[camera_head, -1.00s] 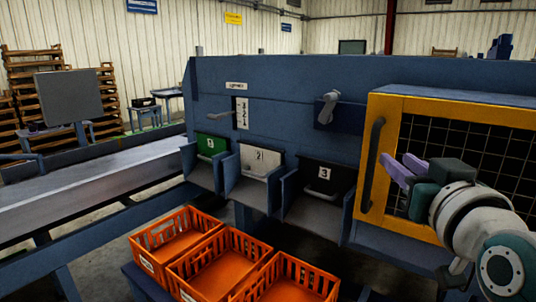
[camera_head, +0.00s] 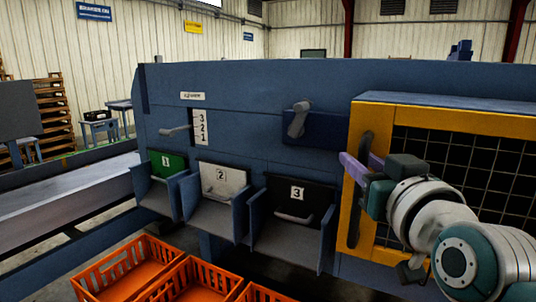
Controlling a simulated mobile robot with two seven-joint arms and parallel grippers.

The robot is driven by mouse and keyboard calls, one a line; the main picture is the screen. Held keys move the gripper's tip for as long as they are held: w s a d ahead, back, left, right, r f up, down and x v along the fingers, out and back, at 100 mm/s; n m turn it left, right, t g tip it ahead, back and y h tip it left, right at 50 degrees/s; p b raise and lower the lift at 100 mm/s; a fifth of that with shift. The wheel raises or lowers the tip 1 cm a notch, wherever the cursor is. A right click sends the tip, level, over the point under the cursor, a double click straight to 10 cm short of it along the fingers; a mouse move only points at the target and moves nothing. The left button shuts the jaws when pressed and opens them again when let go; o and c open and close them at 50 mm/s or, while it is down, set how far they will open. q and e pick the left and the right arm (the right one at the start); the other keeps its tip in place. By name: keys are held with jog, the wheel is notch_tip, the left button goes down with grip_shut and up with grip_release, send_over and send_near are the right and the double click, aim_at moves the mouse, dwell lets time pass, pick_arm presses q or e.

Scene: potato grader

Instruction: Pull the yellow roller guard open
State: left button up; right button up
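The yellow roller guard (camera_head: 440,117) is a yellow frame with dark mesh on the right of the blue machine. It looks closed against the machine. Its dark upright handle (camera_head: 354,222) is on the frame's left side. My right gripper (camera_head: 364,164) reaches in from the right, and its purple fingers are at the handle's upper half. The fingers look apart, one on each side of the bar; whether they touch it is unclear. Part of the handle is hidden behind the near finger. My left gripper is not in view.
Chutes numbered 1 (camera_head: 168,163), 2 (camera_head: 222,182) and 3 (camera_head: 300,202) stand left of the guard. Orange crates (camera_head: 128,270) sit below them. A grey lever (camera_head: 298,119) sticks out above chute 3. A conveyor (camera_head: 70,194) runs at the left.

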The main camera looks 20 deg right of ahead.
jog(key=shift+s, duration=0.1)
jog(key=shift+c, duration=0.4)
jog(key=shift+a, duration=0.1)
grip_shut()
dwell(0.8)
